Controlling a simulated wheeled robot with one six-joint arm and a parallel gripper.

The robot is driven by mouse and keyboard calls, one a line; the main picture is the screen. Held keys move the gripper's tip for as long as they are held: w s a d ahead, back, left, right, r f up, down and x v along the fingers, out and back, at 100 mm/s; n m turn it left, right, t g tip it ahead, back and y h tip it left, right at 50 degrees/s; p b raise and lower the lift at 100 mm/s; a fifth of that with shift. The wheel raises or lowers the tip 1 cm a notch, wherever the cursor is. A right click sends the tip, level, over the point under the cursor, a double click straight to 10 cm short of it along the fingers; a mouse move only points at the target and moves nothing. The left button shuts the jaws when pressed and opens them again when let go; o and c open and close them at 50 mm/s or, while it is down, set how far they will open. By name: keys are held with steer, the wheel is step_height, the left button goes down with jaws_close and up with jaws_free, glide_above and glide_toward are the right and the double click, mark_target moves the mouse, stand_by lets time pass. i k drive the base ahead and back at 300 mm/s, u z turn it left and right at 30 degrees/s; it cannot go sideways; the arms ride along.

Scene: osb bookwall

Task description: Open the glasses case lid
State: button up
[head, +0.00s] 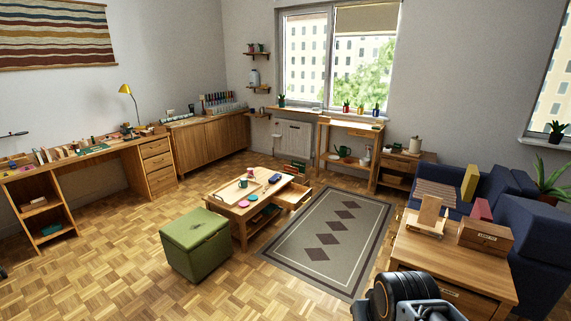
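I cannot pick out the glasses case for sure in this wide room view; the small items on the tables are too small to tell apart. A small dark blue item (275,178) lies on the low coffee table (243,213), but I cannot tell what it is or whether it has a lid. A dark ribbed part of my own arm (398,292) shows at the bottom right edge. My gripper's fingers are not visible.
A green storage ottoman (195,247) stands left of the coffee table. A patterned rug (325,262) lies right of it. A wooden cabinet (440,262) with a wooden box (486,236) stands at right, before a blue sofa (535,240). Parquet floor is free at front left.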

mark_target(277, 176)
steer(key=i, duration=5.05)
steer(key=u, duration=0.7)
